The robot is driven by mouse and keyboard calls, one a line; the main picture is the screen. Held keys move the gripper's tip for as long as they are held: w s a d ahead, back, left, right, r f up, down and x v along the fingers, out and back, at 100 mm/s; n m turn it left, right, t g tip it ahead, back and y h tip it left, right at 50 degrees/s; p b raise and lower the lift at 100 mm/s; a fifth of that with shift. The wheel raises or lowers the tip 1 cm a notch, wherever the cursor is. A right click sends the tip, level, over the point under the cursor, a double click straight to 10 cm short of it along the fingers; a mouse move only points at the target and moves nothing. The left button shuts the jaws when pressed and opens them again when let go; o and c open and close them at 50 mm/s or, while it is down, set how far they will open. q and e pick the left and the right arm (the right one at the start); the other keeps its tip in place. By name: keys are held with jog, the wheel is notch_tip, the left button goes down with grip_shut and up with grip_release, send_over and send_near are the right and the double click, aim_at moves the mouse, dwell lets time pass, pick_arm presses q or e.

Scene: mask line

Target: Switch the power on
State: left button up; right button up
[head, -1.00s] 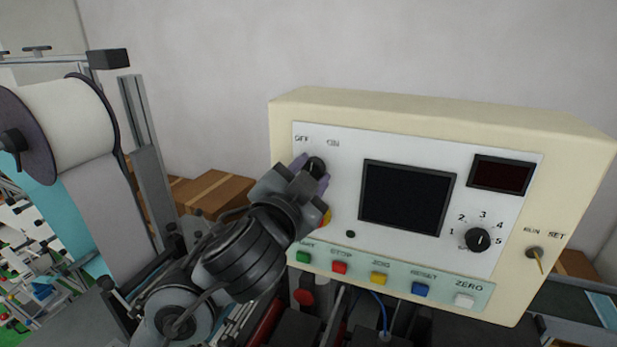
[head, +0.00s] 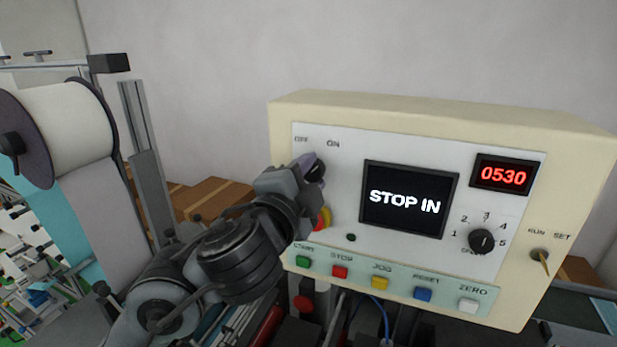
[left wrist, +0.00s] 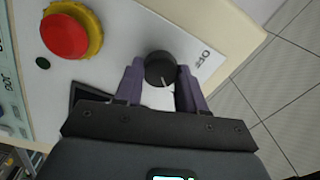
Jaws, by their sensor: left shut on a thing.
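The power switch is a black round knob (head: 315,170) at the upper left of the control panel (head: 338,220), below the OFF and ON labels. The left wrist view shows the knob (left wrist: 160,69) with a white pointer line. My left gripper (head: 308,172) is at the panel, and its purple fingers are shut on the knob, one on each side; they also show in the left wrist view (left wrist: 161,82). The screen (head: 402,200) is lit and reads "STOP IN". The red display (head: 503,175) reads 0530. My right gripper is not in view.
A red and yellow stop button (left wrist: 66,36) sits close to the knob, partly hidden by my gripper in the head view. Coloured buttons line the panel's lower edge. A selector dial (head: 481,241) and a RUN/SET key (head: 540,256) are on the right. A white roll (head: 75,125) stands left.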

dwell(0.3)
pick_arm(q)
jog(key=o, duration=1.1)
jog(key=shift+c, duration=0.2)
jog(key=shift+s+a, duration=0.15)
jog(key=shift+s, duration=0.4)
jog(key=p+v, duration=0.2)
jog(key=v, duration=0.7)
jog(key=shift+s+a, duration=0.2)
jog(key=shift+s, duration=0.1)
